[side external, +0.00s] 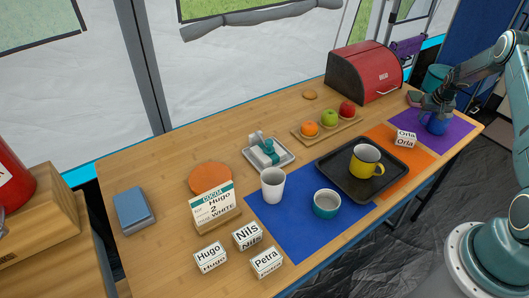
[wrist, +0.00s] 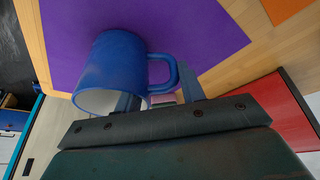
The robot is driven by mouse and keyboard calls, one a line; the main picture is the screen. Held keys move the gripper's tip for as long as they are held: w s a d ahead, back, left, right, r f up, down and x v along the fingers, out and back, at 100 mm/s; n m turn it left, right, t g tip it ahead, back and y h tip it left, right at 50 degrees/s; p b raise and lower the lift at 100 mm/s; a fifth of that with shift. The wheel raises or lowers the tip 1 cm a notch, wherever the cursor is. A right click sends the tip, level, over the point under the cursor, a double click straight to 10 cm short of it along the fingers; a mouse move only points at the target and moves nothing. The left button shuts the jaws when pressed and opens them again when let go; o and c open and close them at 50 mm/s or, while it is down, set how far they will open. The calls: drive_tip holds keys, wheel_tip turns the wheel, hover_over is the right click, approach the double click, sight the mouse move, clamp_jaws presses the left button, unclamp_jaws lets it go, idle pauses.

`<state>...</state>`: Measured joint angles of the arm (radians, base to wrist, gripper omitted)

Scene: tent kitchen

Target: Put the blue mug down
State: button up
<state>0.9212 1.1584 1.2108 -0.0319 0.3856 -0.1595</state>
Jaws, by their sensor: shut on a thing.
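The blue mug (side external: 435,124) is at the right end of the table, over the purple mat (side external: 458,126). My gripper (side external: 432,105) comes down on it from above and is shut on it. In the wrist view the blue mug (wrist: 112,70) shows its pale inside, and its handle (wrist: 168,72) is by the fingers of my gripper (wrist: 160,100). The purple mat (wrist: 205,35) lies behind the mug in that view. I cannot tell whether the mug's base touches the mat.
A black tray (side external: 335,172) holds a yellow mug (side external: 365,160). A red bread box (side external: 365,72) stands behind.

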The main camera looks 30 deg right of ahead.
drive_tip(key=shift+f, duration=0.2)
drive_tip(key=o, duration=1.3)
drive_tip(key=v, duration=1.2)
drive_tip(key=shift+w+r, duration=0.1)
drive_tip(key=shift+r, duration=0.1)
